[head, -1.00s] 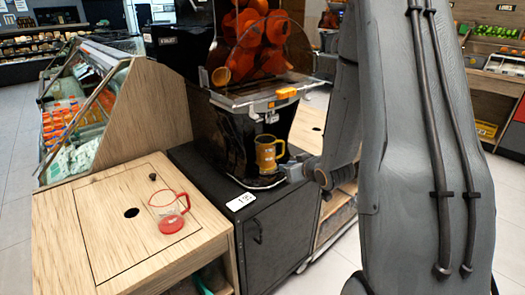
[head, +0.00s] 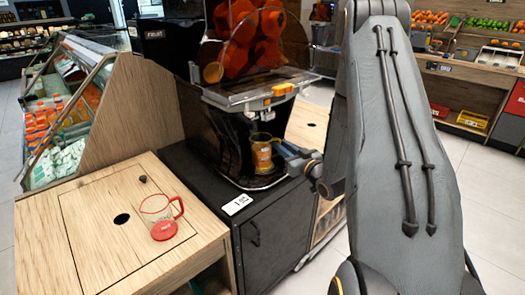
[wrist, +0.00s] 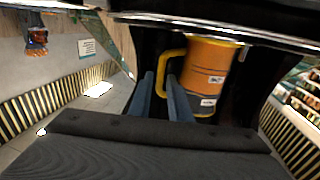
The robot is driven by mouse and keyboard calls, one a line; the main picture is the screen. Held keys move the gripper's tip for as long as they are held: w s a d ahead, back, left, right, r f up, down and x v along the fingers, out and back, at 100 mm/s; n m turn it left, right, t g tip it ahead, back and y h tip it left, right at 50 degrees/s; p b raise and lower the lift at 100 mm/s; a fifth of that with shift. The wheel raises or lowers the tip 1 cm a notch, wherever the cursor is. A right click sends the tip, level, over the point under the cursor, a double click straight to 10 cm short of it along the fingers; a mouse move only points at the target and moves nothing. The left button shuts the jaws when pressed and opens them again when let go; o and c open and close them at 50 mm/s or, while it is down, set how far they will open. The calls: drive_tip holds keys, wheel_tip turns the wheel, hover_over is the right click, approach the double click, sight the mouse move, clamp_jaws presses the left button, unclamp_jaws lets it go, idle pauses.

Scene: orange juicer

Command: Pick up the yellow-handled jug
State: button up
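The yellow-handled jug (head: 262,157) stands upright on the juicer's black base, under the spout area. It is orange-yellow with a dark lower band and small labels. In the wrist view the jug (wrist: 209,72) is close ahead, with its yellow handle (wrist: 161,64) on the left. My gripper (head: 283,144) reaches in from the right at handle height. In the wrist view my gripper (wrist: 164,85) has two blue fingers apart, with a gap between them. The handle's lower part lines up with this gap. Whether the fingers touch the handle cannot be told.
The juicer (head: 245,100) rises above the jug, with its tray edge overhead. A clear jug with a red handle (head: 162,217) stands on the wooden counter (head: 100,205) at left. A black cabinet (head: 265,245) is below the juicer. A chilled display (head: 70,110) is at far left.

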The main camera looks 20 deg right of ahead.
drive_tip(key=shift+w+a, duration=0.15)
drive_tip(key=shift+w, duration=0.8)
clamp_jaws()
idle(0.7)
